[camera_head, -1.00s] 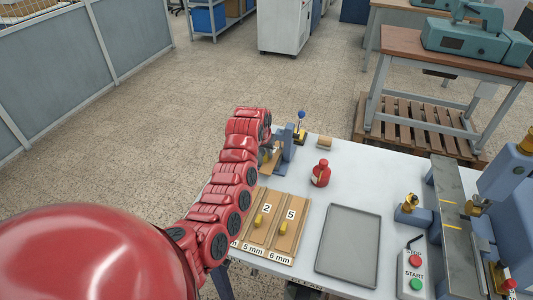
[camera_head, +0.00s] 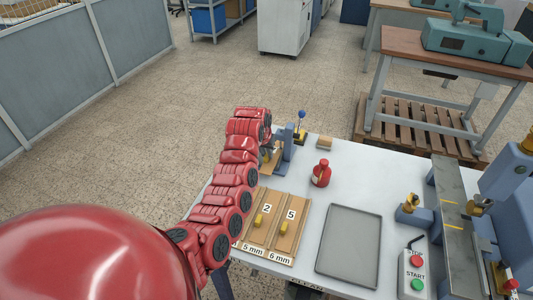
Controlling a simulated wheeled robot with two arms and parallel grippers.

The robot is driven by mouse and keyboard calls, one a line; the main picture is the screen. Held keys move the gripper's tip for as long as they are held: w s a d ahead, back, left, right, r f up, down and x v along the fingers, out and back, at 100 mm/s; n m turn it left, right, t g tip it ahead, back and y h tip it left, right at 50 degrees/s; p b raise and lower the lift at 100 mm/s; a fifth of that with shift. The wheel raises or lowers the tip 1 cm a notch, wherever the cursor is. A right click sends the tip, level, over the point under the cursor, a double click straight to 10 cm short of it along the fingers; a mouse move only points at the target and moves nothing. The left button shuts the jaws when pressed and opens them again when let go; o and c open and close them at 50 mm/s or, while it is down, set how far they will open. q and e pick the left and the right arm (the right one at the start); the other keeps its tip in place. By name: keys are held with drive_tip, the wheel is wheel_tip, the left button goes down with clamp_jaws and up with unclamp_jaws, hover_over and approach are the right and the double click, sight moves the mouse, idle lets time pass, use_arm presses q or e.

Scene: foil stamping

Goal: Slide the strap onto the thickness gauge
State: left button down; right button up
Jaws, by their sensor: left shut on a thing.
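The thickness gauge (camera_head: 287,146) is a small blue-grey upright device at the far left of the white table. My left arm, red and segmented, reaches up from the lower left. My left gripper (camera_head: 267,153) is at the left side of the gauge, mostly hidden behind the arm's end. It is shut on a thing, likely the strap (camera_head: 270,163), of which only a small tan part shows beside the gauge. Whether the strap touches the gauge or lies in it cannot be told. My right gripper is not in view.
A wooden board (camera_head: 271,230) with slots labelled 5 mm and 6 mm lies in front. A red container (camera_head: 321,173), a small tan block (camera_head: 324,143) and an empty grey tray (camera_head: 371,213) stand to the right. A control box (camera_head: 412,272) and a machine (camera_head: 509,180) are farther right.

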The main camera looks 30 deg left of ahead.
use_arm(q)
drive_tip(key=shift+f, duration=0.1)
idle(0.4)
drive_tip(key=c, duration=0.7)
unclamp_jaws()
drive_tip(key=shift+c, duration=0.2)
